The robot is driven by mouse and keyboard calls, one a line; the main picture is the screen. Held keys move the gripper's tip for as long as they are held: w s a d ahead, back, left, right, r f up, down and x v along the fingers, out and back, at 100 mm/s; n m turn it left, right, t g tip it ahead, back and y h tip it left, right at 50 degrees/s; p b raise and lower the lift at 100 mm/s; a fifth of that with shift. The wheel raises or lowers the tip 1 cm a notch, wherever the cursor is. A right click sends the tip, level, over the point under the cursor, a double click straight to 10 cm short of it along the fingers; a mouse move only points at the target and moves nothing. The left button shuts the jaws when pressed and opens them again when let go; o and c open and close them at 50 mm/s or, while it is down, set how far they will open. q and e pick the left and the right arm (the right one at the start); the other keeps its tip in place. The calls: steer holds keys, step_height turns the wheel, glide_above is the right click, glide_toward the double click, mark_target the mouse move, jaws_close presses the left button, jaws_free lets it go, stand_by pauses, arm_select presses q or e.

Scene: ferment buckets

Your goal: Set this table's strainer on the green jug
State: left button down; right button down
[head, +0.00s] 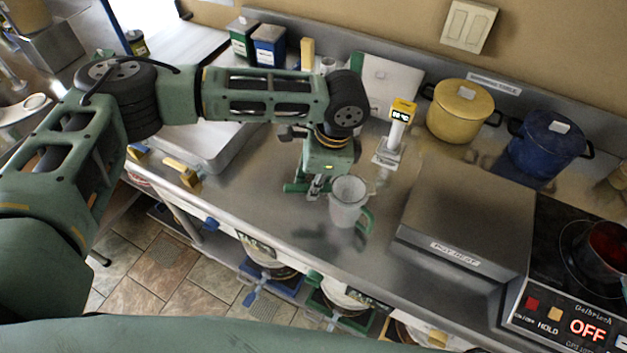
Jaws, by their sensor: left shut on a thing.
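The green jug (347,212) is a pale, see-through jug with a green handle on its right side. It stands upright on the steel counter. The strainer (350,188) looks like a grey mesh bowl at the jug's mouth, with a small tip sticking out to the right. I cannot tell whether it rests on the rim or hangs just above it. My left gripper (314,190) points down just left of the jug, shut on the strainer's handle end, which the fingers mostly hide. My right gripper is not in view.
A white stand with a yellow-topped display (397,130) is behind the jug. A raised pot rest (468,215) is to the right, then a hob (570,300). A yellow pot (460,112) and blue pot (545,145) stand at the back. The counter's front edge is close to the jug.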

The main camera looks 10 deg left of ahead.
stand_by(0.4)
arm_select(q)
steer(key=c, duration=1.5)
jaws_free()
steer(key=shift+c, duration=0.2)
steer(key=shift+o, duration=0.3)
steer(key=o, duration=0.5)
steer(key=shift+r, duration=0.1)
steer(key=shift+r+p, duration=3.45)
steer(key=shift+p, duration=0.55)
steer(key=shift+f, duration=0.1)
